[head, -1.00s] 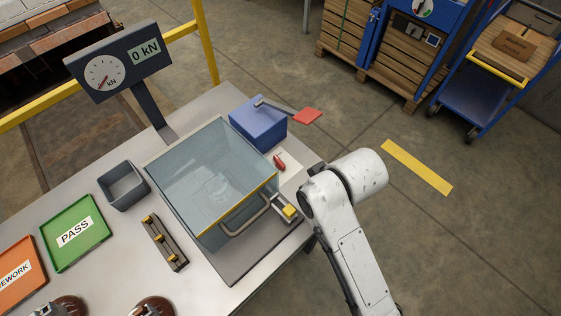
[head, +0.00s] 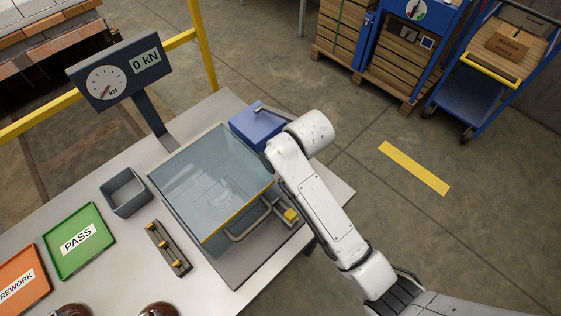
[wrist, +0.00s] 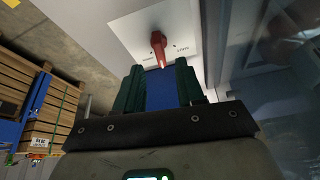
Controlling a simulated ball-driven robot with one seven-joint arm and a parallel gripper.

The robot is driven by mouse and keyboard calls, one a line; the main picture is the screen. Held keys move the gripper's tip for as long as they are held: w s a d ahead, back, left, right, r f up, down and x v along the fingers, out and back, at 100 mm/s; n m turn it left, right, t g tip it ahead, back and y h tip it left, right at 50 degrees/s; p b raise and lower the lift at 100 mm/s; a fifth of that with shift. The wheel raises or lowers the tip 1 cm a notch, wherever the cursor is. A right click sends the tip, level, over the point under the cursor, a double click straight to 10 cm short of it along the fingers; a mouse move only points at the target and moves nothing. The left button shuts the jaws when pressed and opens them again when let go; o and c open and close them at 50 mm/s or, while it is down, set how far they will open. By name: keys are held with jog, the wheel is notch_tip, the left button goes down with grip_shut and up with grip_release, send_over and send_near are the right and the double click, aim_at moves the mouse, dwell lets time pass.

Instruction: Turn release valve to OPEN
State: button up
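The release valve's red handle (wrist: 158,48) stands on a white plate (wrist: 125,28) in the wrist view, with its narrow end toward my gripper. Small labels flank it, too small to read surely. My gripper (wrist: 160,78) has its two dark green fingers apart, just below the handle in the picture. A blue surface shows between the fingers, and the handle is not visibly clamped. In the head view my arm hides the valve and the gripper. The blue box (head: 248,122) with a grey lever is partly covered by my arm.
A clear-walled test chamber (head: 205,180) with a yellow edge and a handle stands left of my arm. A gauge display (head: 118,72) reads 0 kN. A grey bin (head: 125,192), green PASS tray (head: 52,262) and orange REWORK tray (head: 40,288) lie left.

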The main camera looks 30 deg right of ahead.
jog(key=shift+x, duration=1.95)
jog(key=shift+s, duration=0.15)
jog(key=shift+c, duration=0.3)
grip_shut()
